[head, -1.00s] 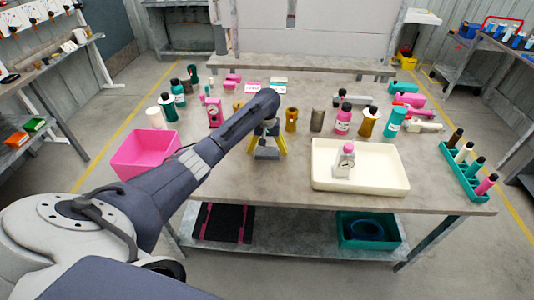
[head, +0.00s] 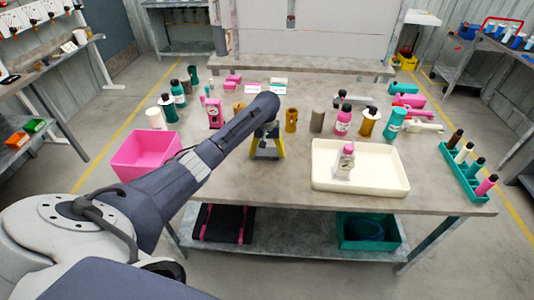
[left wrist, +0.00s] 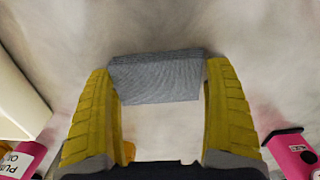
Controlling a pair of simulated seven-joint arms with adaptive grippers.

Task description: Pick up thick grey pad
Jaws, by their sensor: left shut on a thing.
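The thick grey pad (left wrist: 155,82) is a ribbed grey block between the two yellow fingers of my left gripper (head: 267,154) in the left wrist view. The fingers press on its left and right ends, so the gripper is shut on it. In the head view the gripper points down over the middle of the table, left of the cream tray. There the pad shows only as a small dark patch between the fingers. I cannot tell whether it still touches the table. My right gripper is not in view.
A pink bin (head: 146,152) stands left of the gripper. The cream tray (head: 385,187) holds a pink-capped bottle (head: 345,160). Several bottles and cylinders stand behind. A teal rack (head: 464,184) of bottles is at the right edge. The table front between bin and tray is mostly clear.

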